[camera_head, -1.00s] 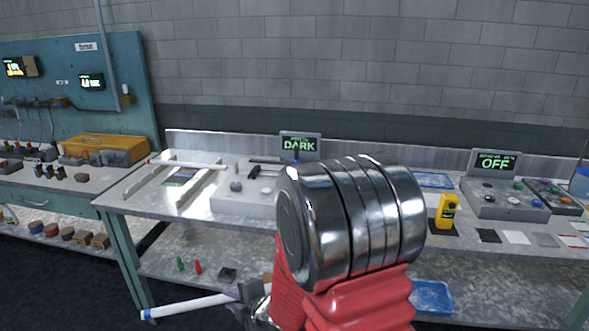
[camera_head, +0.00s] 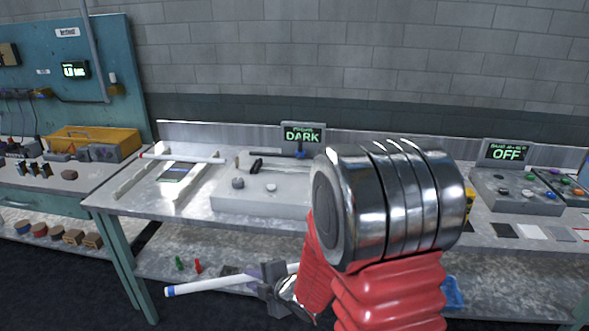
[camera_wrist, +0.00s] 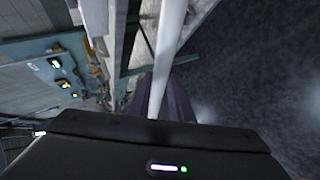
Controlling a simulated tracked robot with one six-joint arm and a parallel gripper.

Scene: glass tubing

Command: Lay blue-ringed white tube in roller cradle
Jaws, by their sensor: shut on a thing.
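The blue-ringed white tube (camera_head: 215,284) is held roughly level in front of the bench, below the height of its top. Its blue-marked end points left; the other end is hidden behind my arm. My gripper (camera_head: 275,281) is shut around it. In the wrist view the tube (camera_wrist: 165,60) runs upward from between the jaws (camera_wrist: 160,105). The pale roller cradle (camera_head: 183,157) stands at the left end of the bench top, with two pale rails. Another white tube (camera_head: 180,157) with a red end lies across it. My gripper is right of and below the cradle, apart from it.
A grey fixture block (camera_head: 262,202) with knobs stands right of the cradle, before a screen reading DARK (camera_head: 303,134). A control box (camera_head: 515,192) marked OFF is at the right. Small red and green pieces (camera_head: 188,265) sit on the lower shelf. The bench's front edge (camera_head: 150,213) lies between tube and cradle.

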